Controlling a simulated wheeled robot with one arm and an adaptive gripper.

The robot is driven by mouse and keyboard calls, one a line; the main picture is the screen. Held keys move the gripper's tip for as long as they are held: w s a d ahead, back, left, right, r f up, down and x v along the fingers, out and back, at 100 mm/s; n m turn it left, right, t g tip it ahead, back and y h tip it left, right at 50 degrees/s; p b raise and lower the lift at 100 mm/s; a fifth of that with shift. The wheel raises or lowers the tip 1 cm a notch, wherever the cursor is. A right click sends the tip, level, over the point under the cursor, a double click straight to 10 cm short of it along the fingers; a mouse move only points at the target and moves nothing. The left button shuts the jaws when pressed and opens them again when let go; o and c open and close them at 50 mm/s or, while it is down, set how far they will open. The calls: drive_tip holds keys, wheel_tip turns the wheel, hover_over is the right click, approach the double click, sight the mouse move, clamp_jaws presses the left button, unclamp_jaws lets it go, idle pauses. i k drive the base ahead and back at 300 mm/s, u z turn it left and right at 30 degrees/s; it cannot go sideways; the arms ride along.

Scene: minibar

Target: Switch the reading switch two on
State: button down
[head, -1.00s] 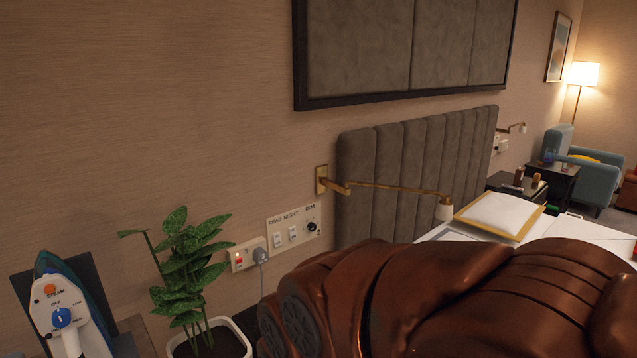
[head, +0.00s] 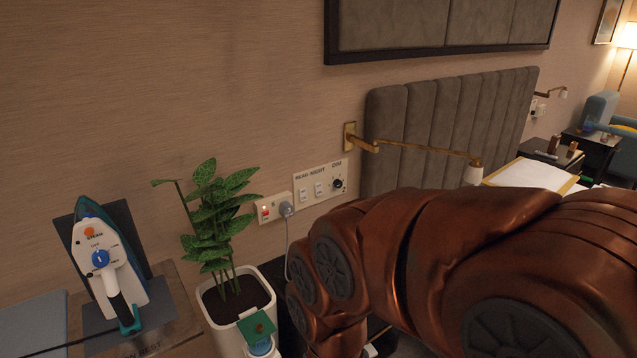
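A white switch panel (head: 329,176) is on the wall to the left of the headboard, labelled READ, NIGHT and DIM. It has two small rocker switches, the read switch (head: 303,195) and the night switch (head: 319,189), and a dark dimmer knob (head: 338,184). I cannot tell the rockers' positions. A second panel is far off on the wall beyond the bed (head: 538,108), too small to read. My copper-coloured arm fills the lower right, below and in front of the near panel. My gripper does not show.
A socket (head: 268,211) with a plug and cord is left of the panel. A potted plant (head: 235,297) stands below it. An iron (head: 102,255) is at the left. A brass wall lamp (head: 420,149) reaches out over the bed's near side.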

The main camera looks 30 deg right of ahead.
sight(301, 192)
drive_tip(key=u, duration=1.6)
drive_tip(key=k, duration=0.85)
drive_tip(key=z, duration=0.8)
drive_tip(key=i, duration=0.5)
